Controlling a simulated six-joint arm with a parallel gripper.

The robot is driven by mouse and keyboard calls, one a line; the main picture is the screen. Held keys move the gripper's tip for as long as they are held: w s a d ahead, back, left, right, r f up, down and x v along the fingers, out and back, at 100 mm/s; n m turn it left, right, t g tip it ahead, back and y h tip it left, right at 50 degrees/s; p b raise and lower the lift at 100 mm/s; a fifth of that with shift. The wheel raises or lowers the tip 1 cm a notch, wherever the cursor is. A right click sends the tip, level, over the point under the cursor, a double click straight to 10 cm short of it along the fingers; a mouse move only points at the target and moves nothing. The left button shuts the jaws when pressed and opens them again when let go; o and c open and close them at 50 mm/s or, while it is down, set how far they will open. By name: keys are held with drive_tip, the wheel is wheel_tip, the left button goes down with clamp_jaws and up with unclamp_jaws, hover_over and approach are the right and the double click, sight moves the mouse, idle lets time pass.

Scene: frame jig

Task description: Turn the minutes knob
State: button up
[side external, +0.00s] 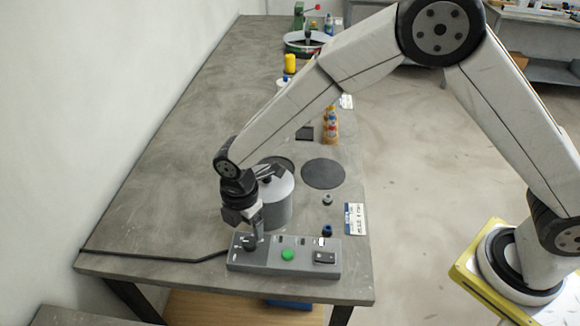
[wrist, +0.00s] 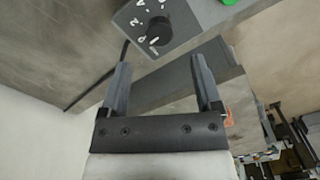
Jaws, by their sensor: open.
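The control box (side external: 300,266) is a grey panel at the front edge of the bench. The minutes knob appears to be the black round knob (side external: 250,244) at its left end. In the wrist view the knob (wrist: 159,27) has white marks around it and lies beyond the fingertips, not between them. My gripper (side external: 256,222) points down above the left end of the box. In the wrist view my gripper (wrist: 160,63) is open and empty, one finger on each side. The side view does not clearly show the gap between fingertips and knob.
A green button (side external: 288,255) and a black switch (side external: 324,258) are on the box. A grey cylinder (side external: 278,205) stands close behind my gripper. A cable (side external: 150,258) runs left from the box. A bottle (side external: 330,125) stands farther back. The bench's left side is clear.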

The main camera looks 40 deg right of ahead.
sight(249, 242)
drive_tip(key=shift+f, duration=3.1)
clamp_jaws()
